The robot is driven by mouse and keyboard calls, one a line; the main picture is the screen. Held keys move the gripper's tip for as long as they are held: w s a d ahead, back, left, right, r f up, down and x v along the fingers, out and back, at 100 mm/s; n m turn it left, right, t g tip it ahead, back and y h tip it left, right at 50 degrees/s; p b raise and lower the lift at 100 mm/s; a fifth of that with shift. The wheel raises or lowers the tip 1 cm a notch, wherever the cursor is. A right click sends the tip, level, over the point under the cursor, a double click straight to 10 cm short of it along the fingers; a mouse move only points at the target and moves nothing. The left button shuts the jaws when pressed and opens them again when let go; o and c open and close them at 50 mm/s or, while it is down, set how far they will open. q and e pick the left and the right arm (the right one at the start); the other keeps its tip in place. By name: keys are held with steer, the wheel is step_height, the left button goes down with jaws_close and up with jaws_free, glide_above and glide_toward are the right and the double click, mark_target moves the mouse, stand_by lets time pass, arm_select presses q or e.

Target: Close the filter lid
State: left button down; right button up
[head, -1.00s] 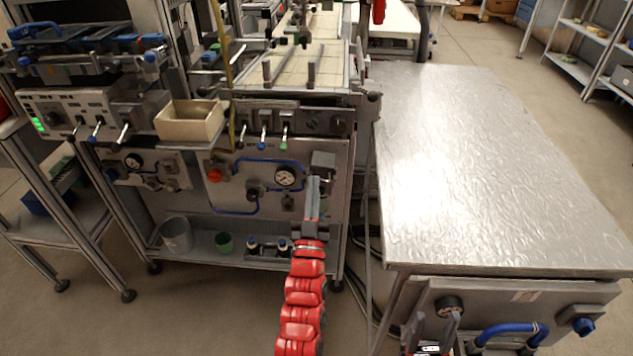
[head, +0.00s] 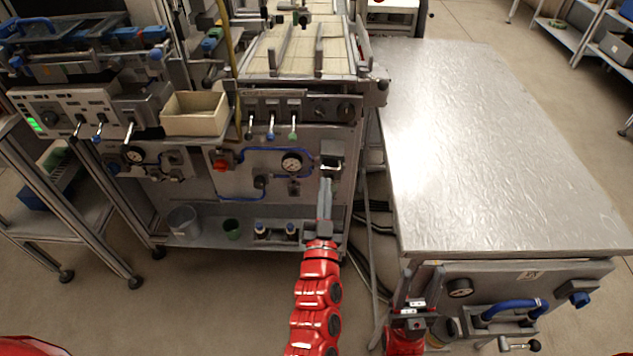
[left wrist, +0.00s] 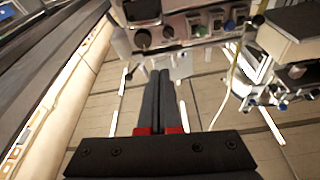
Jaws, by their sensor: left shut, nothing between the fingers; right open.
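The filter appears to be the small grey box (head: 332,163) on the front panel, right of the round gauge. My right gripper (head: 421,273) is open and empty at the front of the metal table.
The metal table (head: 480,140) on the right has a bare top; its front carries a gauge (head: 459,288) and a blue handle (head: 514,311). A cream box (head: 194,114) sits above the panel. Cups (head: 184,222) stand on the lower shelf (head: 215,240). Hoses hang between bench and table.

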mark_target(322, 168)
arm_select(q)
steer(key=w, duration=0.5)
steer(key=w+f, duration=0.1)
steer(key=w, duration=0.1)
steer(key=shift+w, duration=0.3)
steer(key=shift+a+f, duration=0.15)
steer(key=shift+f, duration=0.3)
steer(key=shift+s, duration=0.1)
steer(key=shift+a+f+n+y+b, duration=0.2)
steer(key=shift+f+n+y+b, duration=0.3)
steer(key=shift+f+n, duration=0.4)
steer(key=shift+r, duration=0.15)
